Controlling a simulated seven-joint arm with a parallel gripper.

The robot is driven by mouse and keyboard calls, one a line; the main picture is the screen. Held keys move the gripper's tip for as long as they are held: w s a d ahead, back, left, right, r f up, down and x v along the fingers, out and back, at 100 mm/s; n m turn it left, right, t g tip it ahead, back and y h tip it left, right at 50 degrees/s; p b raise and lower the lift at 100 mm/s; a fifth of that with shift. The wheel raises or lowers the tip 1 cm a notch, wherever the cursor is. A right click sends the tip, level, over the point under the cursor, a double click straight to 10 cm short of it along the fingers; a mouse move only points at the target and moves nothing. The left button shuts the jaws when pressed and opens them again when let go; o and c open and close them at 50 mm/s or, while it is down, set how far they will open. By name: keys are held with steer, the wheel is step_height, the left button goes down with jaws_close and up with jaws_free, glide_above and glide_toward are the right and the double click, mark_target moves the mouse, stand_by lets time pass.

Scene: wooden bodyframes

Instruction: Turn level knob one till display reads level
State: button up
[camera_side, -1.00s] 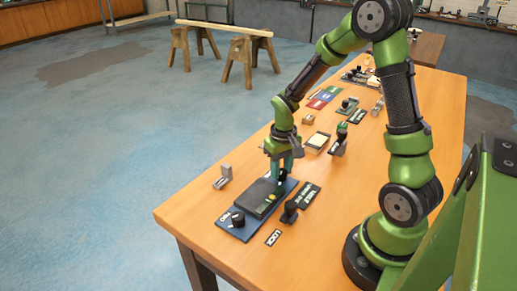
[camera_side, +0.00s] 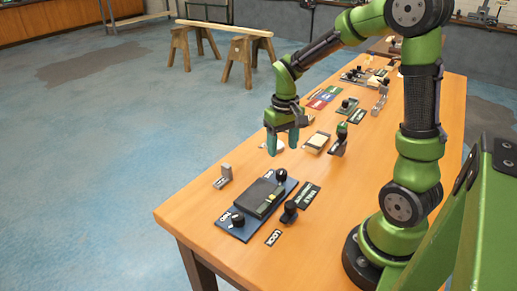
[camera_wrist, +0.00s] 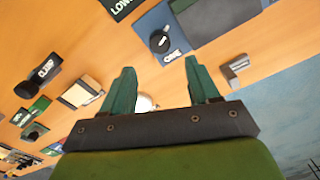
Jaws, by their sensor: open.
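A blue plate (camera_side: 231,228) near the table's front carries a dark box (camera_side: 256,197) with a small lit display (camera_side: 272,197), too small to read. One black knob (camera_side: 281,176) stands at the plate's far end, another black knob (camera_side: 237,218) at its near end. In the wrist view, one black knob (camera_wrist: 160,41) shows on the blue plate beside a label that seems to read ONE, with the dark box (camera_wrist: 212,18) beyond. My gripper (camera_side: 282,149) is open and empty, raised above the table beyond the far knob, fingers pointing down and touching no knob.
A grey bracket (camera_side: 224,176) stands left of the plate. A black lever-like part (camera_side: 290,211) and dark labels lie to its right. A clamp-like fixture (camera_side: 339,140) and a pale block (camera_side: 318,141) stand farther back.

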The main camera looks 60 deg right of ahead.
step_height(320, 180, up, 8)
steer(key=shift+r, duration=0.2)
steer(key=s+a+r+t+y, duration=0.1)
steer(key=s+a+r+t, duration=0.1)
steer(key=a, duration=0.4)
steer(key=s+a+r+t+y, duration=0.1)
steer(key=s+a+r+t, duration=0.1)
steer(key=s+a+t, duration=0.3)
steer(key=shift+s+a+r+n, duration=0.4)
steer(key=shift+s+a, duration=0.65)
steer(key=shift+a, duration=0.15)
steer(key=shift+a+f, duration=0.1)
stand_by(0.9)
